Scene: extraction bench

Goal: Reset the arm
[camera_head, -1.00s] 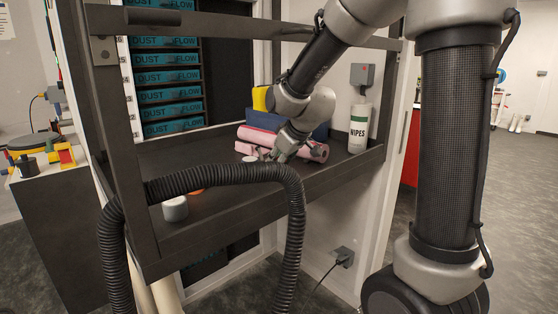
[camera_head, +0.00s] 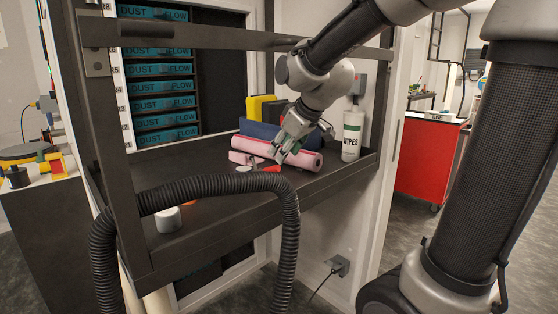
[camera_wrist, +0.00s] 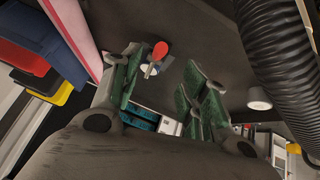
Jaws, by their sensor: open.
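My gripper (camera_head: 287,150) hangs over the bench shelf, in front of the pink roll (camera_head: 295,160). Its green-padded fingers are apart in the wrist view (camera_wrist: 165,85), with nothing seen held between them. A small red-ended object (camera_wrist: 160,51) lies on the dark shelf below the fingers, by a small white disc (camera_wrist: 150,70). The red part also shows in the head view (camera_head: 271,168), just below the fingertips. My arm reaches in from the upper right.
A black ribbed hose (camera_head: 220,184) arches across the shelf front. A frame bar (camera_head: 230,36) crosses above. A white wipes canister (camera_head: 352,136) stands right of the roll; blue and yellow cases (camera_head: 260,107) stand behind. A white cylinder (camera_head: 168,219) sits at front left.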

